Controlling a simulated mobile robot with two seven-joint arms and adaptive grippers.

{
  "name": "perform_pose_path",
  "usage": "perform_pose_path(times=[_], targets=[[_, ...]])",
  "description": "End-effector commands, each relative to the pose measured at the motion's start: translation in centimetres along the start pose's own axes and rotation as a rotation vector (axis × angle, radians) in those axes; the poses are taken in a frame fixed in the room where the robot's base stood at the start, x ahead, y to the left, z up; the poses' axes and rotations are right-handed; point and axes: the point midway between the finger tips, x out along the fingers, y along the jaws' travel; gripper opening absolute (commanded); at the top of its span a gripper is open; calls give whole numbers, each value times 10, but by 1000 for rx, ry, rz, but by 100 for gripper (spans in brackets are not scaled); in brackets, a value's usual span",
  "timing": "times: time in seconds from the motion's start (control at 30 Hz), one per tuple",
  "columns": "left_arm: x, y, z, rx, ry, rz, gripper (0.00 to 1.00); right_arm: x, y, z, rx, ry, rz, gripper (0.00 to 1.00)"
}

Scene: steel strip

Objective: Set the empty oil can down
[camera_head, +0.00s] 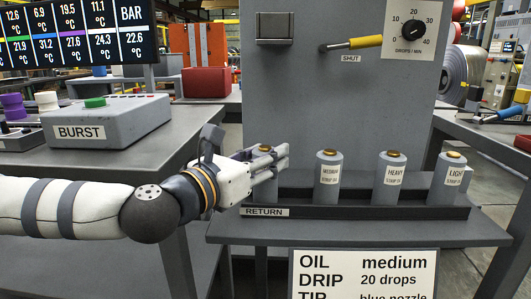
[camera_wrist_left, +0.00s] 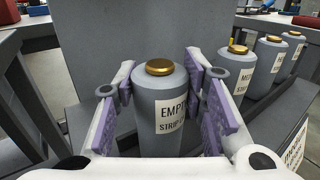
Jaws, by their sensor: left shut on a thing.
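My left gripper (camera_head: 277,163) is shut on a grey oil can with a gold cap (camera_head: 264,148) at the left, RETURN end of the dark rack. In the left wrist view, the purple finger pads (camera_wrist_left: 160,85) lie on both sides of the can (camera_wrist_left: 155,125), whose label reads EMPTY. The can is upright, its cap about level with the other cans' caps. Its base is hidden, so I cannot tell whether it touches the rack. The RETURN label (camera_head: 265,212) is just below it. My right gripper is not in view.
Cans marked MEDIUM (camera_head: 328,178), HEAVY (camera_head: 391,179) and LIGHT (camera_head: 451,180) stand in the rack (camera_head: 358,211) to the right. A grey panel (camera_head: 340,100) rises behind. A sign (camera_head: 363,275) hangs below the shelf (camera_head: 360,230). A BURST button box (camera_head: 106,119) sits left.

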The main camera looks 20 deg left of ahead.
Motion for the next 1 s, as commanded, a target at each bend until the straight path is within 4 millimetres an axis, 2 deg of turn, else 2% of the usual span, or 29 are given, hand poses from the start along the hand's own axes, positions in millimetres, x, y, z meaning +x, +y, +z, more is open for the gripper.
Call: perform_pose_path(times=[0.63, 0.67, 0.77, 1.0], targets=[[0, 0, -6, 0, -2, 0, 11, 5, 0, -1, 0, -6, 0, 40], [0, 0, -6, 0, -2, 0, 40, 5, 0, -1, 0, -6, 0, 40], [0, 0, -5, 0, -2, 0, 61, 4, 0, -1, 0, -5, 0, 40], [0, 0, -5, 0, -1, 0, 61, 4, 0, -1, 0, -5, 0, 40]])
